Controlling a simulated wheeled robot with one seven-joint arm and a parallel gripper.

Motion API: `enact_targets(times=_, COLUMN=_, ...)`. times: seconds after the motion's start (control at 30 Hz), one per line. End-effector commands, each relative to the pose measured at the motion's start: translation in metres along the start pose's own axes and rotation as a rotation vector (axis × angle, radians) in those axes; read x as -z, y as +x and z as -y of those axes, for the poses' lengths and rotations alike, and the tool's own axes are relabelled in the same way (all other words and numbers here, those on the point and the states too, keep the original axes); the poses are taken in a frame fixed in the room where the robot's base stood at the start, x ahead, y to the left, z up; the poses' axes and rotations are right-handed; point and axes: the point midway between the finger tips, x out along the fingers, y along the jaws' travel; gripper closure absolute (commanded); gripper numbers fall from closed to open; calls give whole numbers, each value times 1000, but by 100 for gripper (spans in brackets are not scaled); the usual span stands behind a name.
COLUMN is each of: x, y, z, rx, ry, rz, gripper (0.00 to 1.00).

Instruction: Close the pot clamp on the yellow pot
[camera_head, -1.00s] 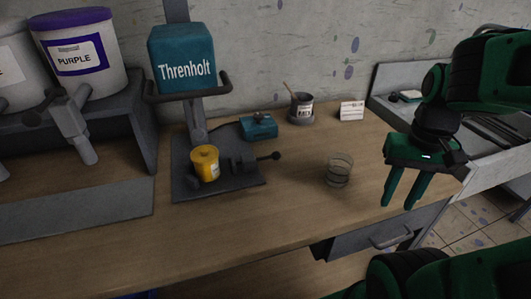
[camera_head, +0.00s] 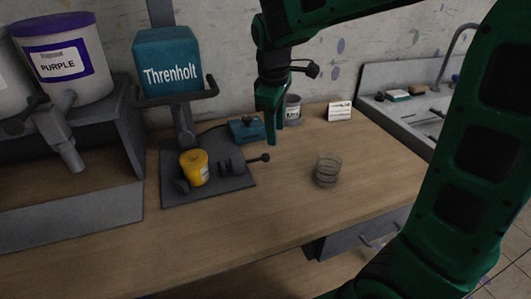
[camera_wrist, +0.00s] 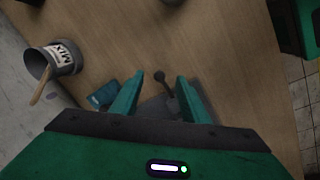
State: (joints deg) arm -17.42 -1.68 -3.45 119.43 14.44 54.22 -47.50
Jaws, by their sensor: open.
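The yellow pot (camera_head: 195,168) sits upright on the dark base plate of the printing machine (camera_head: 207,198), under the blue Threnholt head. The pot clamp (camera_head: 232,167) is at the pot's right, with its dark jaw apart from the pot and its ball-ended lever (camera_head: 262,158) pointing right. My gripper (camera_head: 273,135) is open and empty, above and behind the lever in the head view, fingers pointing down. In the wrist view the lever's ball knob (camera_wrist: 159,76) shows between the two fingertips, some way beyond them. The yellow pot is not visible in the wrist view.
A teal box (camera_head: 246,130) lies behind the plate. The mix pot with a stick (camera_wrist: 62,58) stands near the wall, partly hidden by my gripper in the head view. The table front is clear.

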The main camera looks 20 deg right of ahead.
Motion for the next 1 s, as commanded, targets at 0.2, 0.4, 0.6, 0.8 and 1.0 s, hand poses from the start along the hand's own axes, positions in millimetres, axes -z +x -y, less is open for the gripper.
enact_targets(times=0.2, x=34, y=5, z=5, rx=-12, ry=-125, rz=-12, gripper=59)
enact_targets(times=0.4, x=33, y=31, z=6, rx=-11, ry=-125, rz=-10, gripper=59)
enact_targets(times=0.6, x=34, y=68, z=5, rx=-10, ry=-122, rz=-10, gripper=59)
enact_targets(times=0.8, x=34, y=95, z=5, rx=-11, ry=-123, rz=-11, gripper=59)
enact_targets(times=1.0, x=34, y=107, z=5, rx=-11, ry=-123, rz=-13, gripper=59)
